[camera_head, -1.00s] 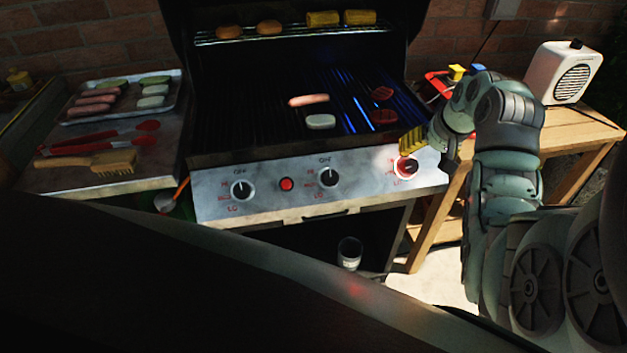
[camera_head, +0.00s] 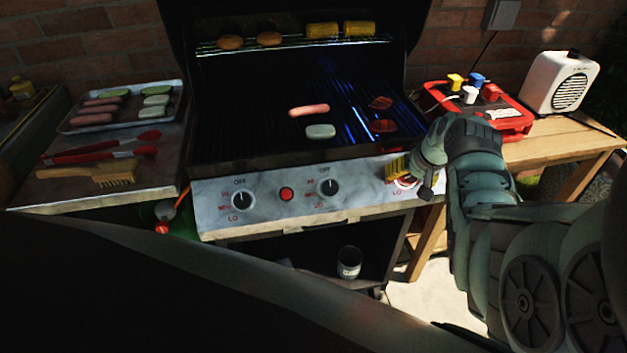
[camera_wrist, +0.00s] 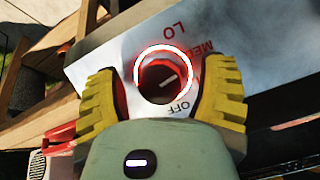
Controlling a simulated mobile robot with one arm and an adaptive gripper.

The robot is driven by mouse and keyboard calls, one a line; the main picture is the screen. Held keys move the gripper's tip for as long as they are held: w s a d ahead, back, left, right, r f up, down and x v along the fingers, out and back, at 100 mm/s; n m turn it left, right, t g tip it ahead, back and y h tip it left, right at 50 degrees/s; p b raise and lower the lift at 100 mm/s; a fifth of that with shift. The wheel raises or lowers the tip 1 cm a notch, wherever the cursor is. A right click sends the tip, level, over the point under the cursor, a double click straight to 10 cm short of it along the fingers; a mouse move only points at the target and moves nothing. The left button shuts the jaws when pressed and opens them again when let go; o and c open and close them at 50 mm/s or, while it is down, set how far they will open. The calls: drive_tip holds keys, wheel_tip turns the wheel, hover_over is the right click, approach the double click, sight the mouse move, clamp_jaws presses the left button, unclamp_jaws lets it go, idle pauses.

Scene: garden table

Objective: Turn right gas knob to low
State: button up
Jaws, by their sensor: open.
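The right gas knob (camera_wrist: 152,92) is on the grill's front panel. In the wrist view it is dark red with a glowing white-red ring, and its pale mark points right, between the printed MED and OFF; LO is printed above right. My gripper (camera_wrist: 160,98) is open, with one yellow ribbed finger on each side of the knob. Visible gaps separate the fingers from the ring in this view; depth contact cannot be told. In the head view my gripper (camera_head: 397,170) is at the panel's right end and mostly hides the knob (camera_head: 405,183).
The grill's steel panel (camera_head: 265,218) also bears a left knob (camera_head: 242,200), a red button (camera_head: 287,194) and a middle knob (camera_head: 327,188). A wooden side table (camera_head: 550,140) with a red tray (camera_head: 515,122) and white radio (camera_head: 560,82) stands right. A glass (camera_head: 349,262) is below.

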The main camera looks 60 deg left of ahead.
drive_tip(key=shift+s, duration=0.1)
drive_tip(key=shift+c, duration=0.3)
drive_tip(key=shift+f, duration=0.1)
drive_tip(key=c, duration=1.1)
drive_tip(key=shift+d+f+b, duration=0.1)
drive_tip(key=shift+f+b, duration=0.05)
drive_tip(key=shift+b, duration=0.3)
drive_tip(key=shift+f+n+t+b, duration=0.15)
drive_tip(key=shift+n+t+b, duration=0.25)
drive_tip(key=shift+n+b, duration=0.6)
drive_tip(key=n+t+b, duration=0.1)
drive_tip(key=n+b, duration=0.1)
drive_tip(key=shift+h+b, duration=0.3)
drive_tip(key=shift+b, duration=0.05)
drive_tip(key=shift+n+t+b, duration=0.3)
drive_tip(key=shift+n+b, duration=0.25)
drive_tip(key=shift+n, duration=0.35)
drive_tip(key=shift+r, duration=0.2)
